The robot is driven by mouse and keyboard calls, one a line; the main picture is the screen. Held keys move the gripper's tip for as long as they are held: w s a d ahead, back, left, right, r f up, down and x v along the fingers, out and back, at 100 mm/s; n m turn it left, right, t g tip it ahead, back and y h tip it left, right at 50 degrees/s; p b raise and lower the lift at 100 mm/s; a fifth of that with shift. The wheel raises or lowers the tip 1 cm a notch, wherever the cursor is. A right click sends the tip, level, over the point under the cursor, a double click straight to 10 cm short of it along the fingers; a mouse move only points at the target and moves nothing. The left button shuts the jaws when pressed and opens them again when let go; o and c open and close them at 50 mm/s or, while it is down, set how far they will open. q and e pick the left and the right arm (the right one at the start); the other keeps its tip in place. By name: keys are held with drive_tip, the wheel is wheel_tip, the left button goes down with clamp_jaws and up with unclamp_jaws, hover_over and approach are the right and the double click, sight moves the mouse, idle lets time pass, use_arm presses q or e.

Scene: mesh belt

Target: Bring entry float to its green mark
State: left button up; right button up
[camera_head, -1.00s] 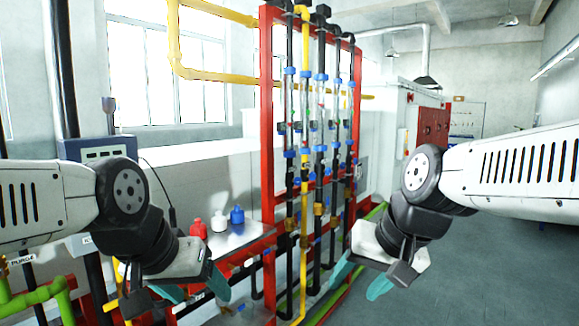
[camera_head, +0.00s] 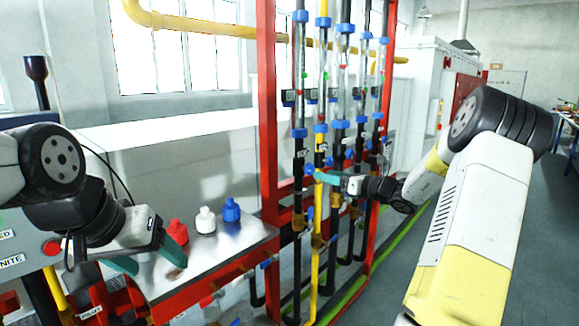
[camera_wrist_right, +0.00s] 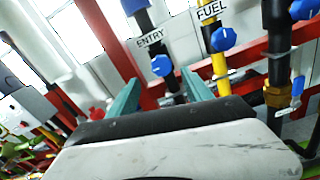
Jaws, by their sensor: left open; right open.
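A rack of upright flow tubes stands ahead; the leftmost tube (camera_head: 300,85) is on the line labelled ENTRY (camera_head: 302,153). Its float and green mark are too small to tell apart. In the right wrist view, the ENTRY label (camera_wrist_right: 150,38) hangs above a blue knob (camera_wrist_right: 161,66) on a black pipe. My right gripper (camera_wrist_right: 160,92) is open, its teal fingers either side of that knob's line of sight; contact cannot be told. In the head view the right gripper (camera_head: 328,176) is at the knobs' height. My left gripper (camera_head: 148,258) is open and empty by the metal shelf.
A FUEL label (camera_wrist_right: 210,11) and its blue knob (camera_wrist_right: 223,38) sit just right of the ENTRY knob. Red (camera_head: 177,231), white (camera_head: 205,220) and blue (camera_head: 231,210) bottles stand on the metal shelf (camera_head: 225,245). A red frame post (camera_head: 267,110) stands left of the tubes.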

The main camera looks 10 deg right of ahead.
sight(312, 170)
drive_tip(key=x, duration=0.7)
drive_tip(key=shift+w+a, duration=0.1)
drive_tip(key=shift+w, duration=0.35)
clamp_jaws()
drive_tip(key=shift+n, duration=0.3)
drive_tip(key=n, duration=0.3)
drive_tip(key=shift+n, duration=2.4)
